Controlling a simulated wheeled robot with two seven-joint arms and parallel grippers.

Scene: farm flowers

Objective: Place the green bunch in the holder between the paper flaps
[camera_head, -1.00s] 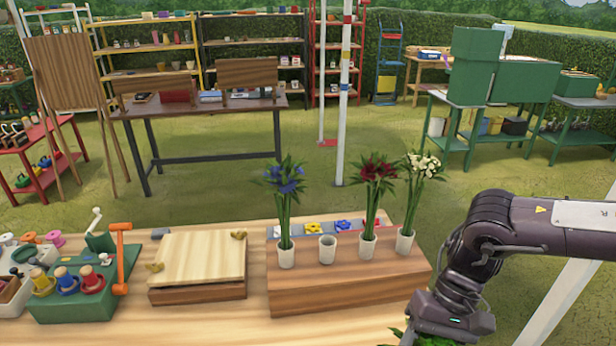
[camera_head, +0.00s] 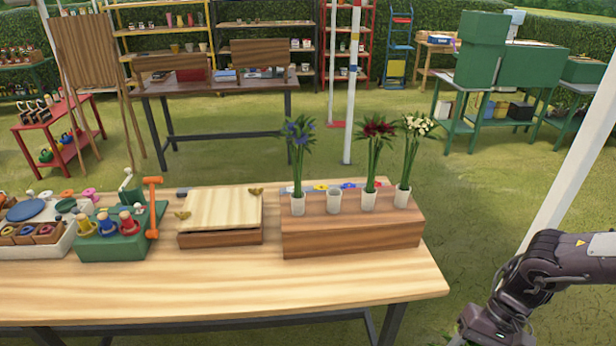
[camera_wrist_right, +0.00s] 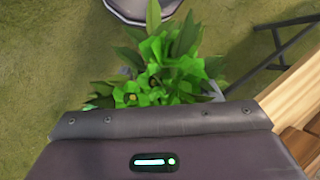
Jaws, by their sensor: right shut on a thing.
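The green bunch (camera_wrist_right: 165,72) of leaves and green blooms shows in the right wrist view, just beyond my right gripper (camera_wrist_right: 160,118). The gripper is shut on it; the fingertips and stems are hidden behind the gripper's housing. In the head view my right arm (camera_head: 545,270) reaches in at the lower right, beside the table's right end, with its gripper below the picture's edge. My left gripper is not in view.
On the wooden table (camera_head: 350,285), a wooden block (camera_head: 350,238) bears blue, red and white flowers in white cups and one empty cup (camera_head: 334,202). Left of it are a wooden press (camera_head: 222,210) and a green spool stand (camera_head: 115,245). The table's front is clear.

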